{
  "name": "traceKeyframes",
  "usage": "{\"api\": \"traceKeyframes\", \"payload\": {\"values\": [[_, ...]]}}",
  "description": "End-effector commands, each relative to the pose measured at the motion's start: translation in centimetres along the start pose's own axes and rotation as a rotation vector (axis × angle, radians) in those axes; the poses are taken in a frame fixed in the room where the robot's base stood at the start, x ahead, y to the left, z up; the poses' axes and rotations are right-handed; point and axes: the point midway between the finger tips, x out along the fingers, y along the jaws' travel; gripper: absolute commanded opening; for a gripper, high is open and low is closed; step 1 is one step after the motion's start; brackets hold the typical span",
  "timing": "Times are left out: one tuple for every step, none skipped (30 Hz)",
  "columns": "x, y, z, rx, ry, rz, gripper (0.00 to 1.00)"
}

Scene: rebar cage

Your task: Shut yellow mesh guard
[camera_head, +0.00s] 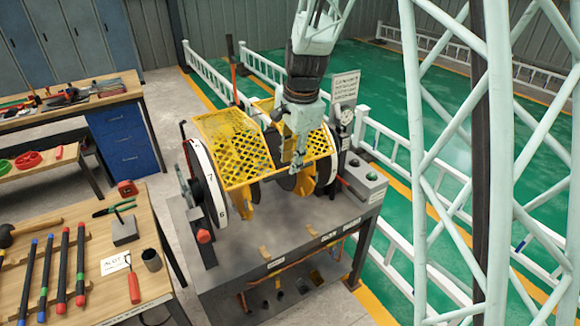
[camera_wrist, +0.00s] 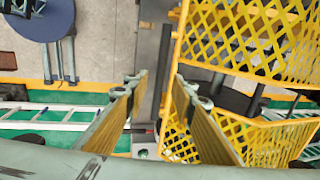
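The yellow mesh guard (camera_head: 232,140) sits over the machine on the grey bench, between a white numbered wheel at left and dark wheel parts at right. It has angled mesh panels with solid yellow edges. My gripper (camera_head: 298,160) points down in front of its right part in the head view. In the wrist view, the two fingers of my gripper (camera_wrist: 160,84) are apart, with no held object visible between them. The guard's mesh (camera_wrist: 250,38) fills the right side there, and some lies behind the right finger. I cannot tell whether a finger touches the guard.
The grey bench (camera_head: 300,245) carries a control box (camera_head: 362,178) at right and a sign (camera_head: 345,88) behind. A wooden table (camera_head: 85,255) with tools stands at left. White railings (camera_head: 385,140) run behind. A pale lattice column (camera_head: 440,160) blocks part of the right.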

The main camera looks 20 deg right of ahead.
Motion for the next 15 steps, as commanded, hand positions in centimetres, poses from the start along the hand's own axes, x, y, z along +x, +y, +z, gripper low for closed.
{"api": "traceKeyframes", "payload": {"values": [[0.5, 0.1, 0.0, 0.0, -0.001, 0.002, 0.24], [0.8, 0.1, 0.0, 0.0, -0.001, 0.002, 0.24], [1.1, 0.1, 0.0, 0.0, 0.0, 0.001, 0.24], [1.3, 0.0, 0.0, 0.0, 0.0, 0.001, 0.24], [1.6, 0.0, 0.0, 0.0, 0.0, 0.001, 0.24], [1.8, 0.0, 0.0, 0.0, 0.0, 0.001, 0.24], [2.0, 0.0, 0.0, 0.0, 0.0, 0.001, 0.24], [2.2, 0.1, 0.0, 0.0, 0.0, 0.002, 0.24], [2.4, 0.1, 0.0, 0.0, 0.0, 0.002, 0.24], [2.5, 0.0, 0.0, 0.0, 0.0, 0.001, 0.24], [2.6, 0.0, 0.0, 0.0, 0.0, 0.001, 0.24], [2.7, 0.0, 0.0, 0.0, 0.0, 0.001, 0.24], [2.7, 0.0, 0.0, 0.0, 0.0, 0.0, 0.24], [2.8, 0.0, 0.0, 0.0, 0.0, 0.0, 0.24], [2.8, 0.0, 0.0, 0.0, 0.0, 0.0, 0.24]]}}
